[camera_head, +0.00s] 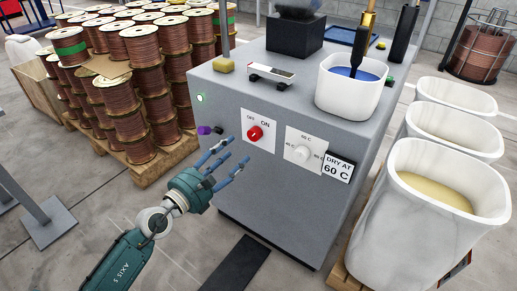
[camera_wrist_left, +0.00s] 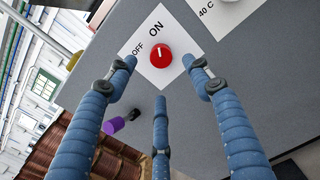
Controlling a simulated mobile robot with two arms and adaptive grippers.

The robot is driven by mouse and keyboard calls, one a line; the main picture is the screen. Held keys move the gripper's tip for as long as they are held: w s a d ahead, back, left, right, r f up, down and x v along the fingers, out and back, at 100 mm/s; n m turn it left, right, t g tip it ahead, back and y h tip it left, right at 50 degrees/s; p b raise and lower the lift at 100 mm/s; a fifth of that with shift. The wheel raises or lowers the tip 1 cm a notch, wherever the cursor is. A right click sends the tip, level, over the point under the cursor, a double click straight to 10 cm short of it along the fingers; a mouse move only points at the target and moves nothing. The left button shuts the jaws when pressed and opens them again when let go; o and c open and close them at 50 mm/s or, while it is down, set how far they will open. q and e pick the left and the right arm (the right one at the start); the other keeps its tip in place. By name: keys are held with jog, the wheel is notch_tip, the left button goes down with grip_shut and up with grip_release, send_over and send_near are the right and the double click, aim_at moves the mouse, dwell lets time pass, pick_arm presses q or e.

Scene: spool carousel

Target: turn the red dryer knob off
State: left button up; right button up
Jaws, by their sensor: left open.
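The red dryer knob (camera_head: 255,133) sits on a white plate marked OFF and ON, on the front of the grey cabinet (camera_head: 232,108). In the left wrist view the knob (camera_wrist_left: 160,56) shows a white pointer line directed roughly at the ON label. My left gripper (camera_head: 232,156) is open and empty, its blue fingers pointing at the panel just left of and below the knob. In the wrist view the knob appears between the upper two fingertips, and the gripper seems apart from it. My right gripper is not in view.
A white temperature knob (camera_head: 302,153) and a "DRY AT 60 C" sign (camera_head: 338,167) are right of the red knob. A purple knob (camera_head: 204,130) is to its left. White bins (camera_head: 419,236) stand at right, stacked spools (camera_head: 133,122) at left.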

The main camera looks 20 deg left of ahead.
aim_at(252, 136)
pick_arm(q)
jog(key=x, duration=0.9)
jog(key=shift+a+f+b, duration=0.1)
jog(key=shift+b, duration=0.25)
jog(key=shift+w+d, duration=0.25)
jog(key=shift+w, duration=0.35)
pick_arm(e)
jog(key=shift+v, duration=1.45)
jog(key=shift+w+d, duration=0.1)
